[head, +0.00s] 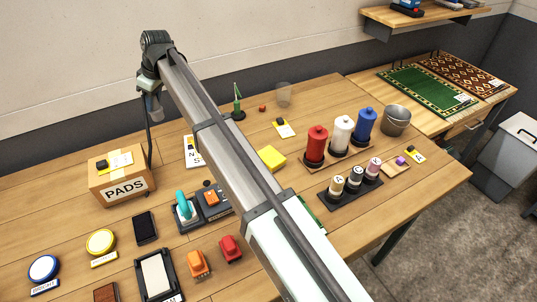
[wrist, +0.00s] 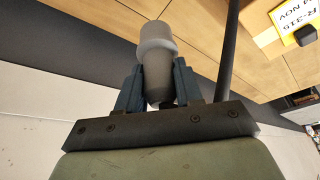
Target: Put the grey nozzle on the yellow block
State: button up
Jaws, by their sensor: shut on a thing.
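The grey nozzle (wrist: 157,52) is held between the two blue fingers of my gripper (wrist: 157,85) in the wrist view. In the head view my gripper (head: 152,106) is small, at the far end of my arm, near the PADS box at the left back. The yellow block (head: 272,158) lies on the wooden table near the middle, just right of my arm in the head view. The gripper is well to the left of the block and apart from it. My arm hides part of the table.
The PADS cardboard box (head: 122,180) stands close to my gripper. Red (head: 315,143), white (head: 342,130) and blue (head: 366,124) bottles stand right of the block, with a metal bucket (head: 396,120) beyond. A teal-handled tool (head: 184,206) stands front left of the block.

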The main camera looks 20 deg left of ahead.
jog(key=w+d+r, duration=0.1)
jog(key=w+d, duration=0.2)
jog(key=d, duration=1.6)
jog(key=shift+w+r, duration=0.15)
jog(key=shift+w, duration=0.05)
jog(key=d, duration=0.6)
jog(key=s+d, duration=0.1)
jog(key=d, duration=1.1)
jog(key=shift+s+d+r, duration=0.15)
jog(key=shift+d+r, duration=0.1)
jog(key=shift+d, duration=0.1)
send_over(271, 156)
jog(key=shift+f, duration=5)
jog(key=shift+f, duration=0.1)
jog(key=o, duration=1.1)
jog(key=shift+c, duration=0.2)
jog(key=v, duration=1.2)
